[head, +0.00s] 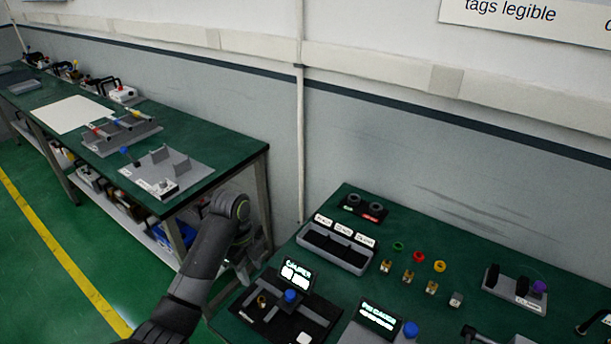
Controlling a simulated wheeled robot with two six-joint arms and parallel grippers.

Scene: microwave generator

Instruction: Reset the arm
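My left arm comes in from the lower left, rises to an elbow-like bend and then drops down between the two benches. My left gripper (243,268) hangs at the lower end, beside the left edge of the near bench (345,262). It is small, dark and partly covered by my own arm, so its fingers cannot be made out. I see nothing held in it. My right gripper is not in view.
The near bench carries a caliper station (290,305), a gauge station (378,318), a grey sorting tray (336,252), several small brass parts and coloured rings. A long green bench (225,150) with fixtures stands left along the wall. Green floor (40,270) is clear at left.

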